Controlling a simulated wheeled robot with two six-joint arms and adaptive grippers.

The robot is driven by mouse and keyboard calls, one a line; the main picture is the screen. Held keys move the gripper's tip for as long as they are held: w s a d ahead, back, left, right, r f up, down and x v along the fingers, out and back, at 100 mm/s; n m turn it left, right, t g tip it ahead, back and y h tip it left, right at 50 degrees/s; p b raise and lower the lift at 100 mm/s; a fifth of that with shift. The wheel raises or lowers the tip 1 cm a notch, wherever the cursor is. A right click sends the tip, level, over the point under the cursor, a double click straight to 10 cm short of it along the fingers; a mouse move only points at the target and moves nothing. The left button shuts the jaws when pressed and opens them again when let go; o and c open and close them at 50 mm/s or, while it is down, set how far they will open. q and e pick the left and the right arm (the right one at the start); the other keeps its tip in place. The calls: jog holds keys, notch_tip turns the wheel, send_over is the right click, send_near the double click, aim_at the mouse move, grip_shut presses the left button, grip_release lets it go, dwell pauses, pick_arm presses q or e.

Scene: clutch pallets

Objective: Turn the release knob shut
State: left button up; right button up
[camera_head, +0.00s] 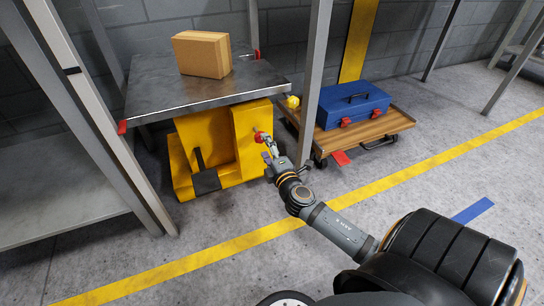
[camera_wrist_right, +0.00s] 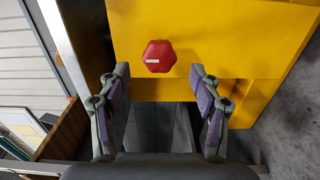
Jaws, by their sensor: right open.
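The release knob (camera_wrist_right: 159,56) is a red hexagonal knob with a short white mark at its left side. It sits on the yellow body (camera_wrist_right: 220,40) of a lift table, and in the head view the knob (camera_head: 260,137) shows on the right side of that yellow body (camera_head: 220,140). My right gripper (camera_wrist_right: 160,80) is open, with the knob ahead of and between its fingertips. The fingers do not appear to touch the knob. In the head view the right gripper (camera_head: 270,150) is close to the knob. My left gripper is not in view.
The lift table's grey top (camera_head: 160,97) holds a cardboard box (camera_head: 201,54). A black pedal (camera_head: 205,181) projects at its front. A grey post (camera_head: 315,80) stands just right of my gripper. A wooden cart (camera_head: 392,124) carries a blue toolbox (camera_head: 352,103). Floor in front is clear.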

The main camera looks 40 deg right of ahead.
jog(key=v, duration=0.6)
jog(key=shift+s, duration=0.2)
